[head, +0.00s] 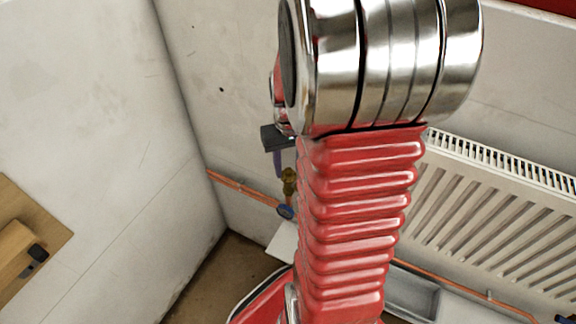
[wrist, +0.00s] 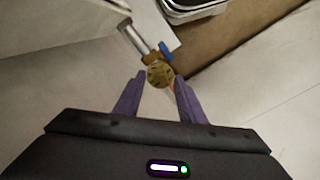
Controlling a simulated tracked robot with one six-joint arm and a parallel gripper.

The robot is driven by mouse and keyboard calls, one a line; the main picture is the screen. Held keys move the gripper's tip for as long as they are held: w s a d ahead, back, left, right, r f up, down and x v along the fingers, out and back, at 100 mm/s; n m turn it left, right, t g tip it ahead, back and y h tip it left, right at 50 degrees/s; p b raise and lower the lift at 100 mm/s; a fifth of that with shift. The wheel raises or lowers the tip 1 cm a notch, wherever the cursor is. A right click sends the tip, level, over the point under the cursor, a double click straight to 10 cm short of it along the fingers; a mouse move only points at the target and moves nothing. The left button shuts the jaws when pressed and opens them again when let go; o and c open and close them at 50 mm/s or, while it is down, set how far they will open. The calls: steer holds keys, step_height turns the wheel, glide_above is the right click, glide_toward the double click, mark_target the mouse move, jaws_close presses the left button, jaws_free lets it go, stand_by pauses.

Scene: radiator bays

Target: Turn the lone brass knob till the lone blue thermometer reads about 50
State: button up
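The brass knob (wrist: 160,73) shows end-on in the wrist view, between and slightly beyond the tips of my two purple fingers. My gripper (wrist: 160,80) is open, with gaps visible on both sides of the knob. In the head view the brass knob and its valve (head: 289,180) are small, just below my gripper (head: 278,163), and partly behind my red arm. A small blue part (head: 285,211) sits below the brass valve; it also shows behind the knob in the wrist view (wrist: 165,50). It may be the blue thermometer, but no dial or reading is legible.
A white ribbed radiator (head: 490,215) is on the right wall. An orange pipe (head: 240,187) runs low along the wall to the valve. A grey tray (head: 412,293) lies below the radiator. A wooden piece (head: 25,240) is at far left. My arm hides the middle.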

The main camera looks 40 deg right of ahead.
jaws_close()
steer(key=shift+a, duration=0.1)
steer(key=shift+m, duration=0.4)
steer(key=m, duration=0.8)
stand_by(0.5)
steer(key=shift+d, duration=0.2)
jaws_free()
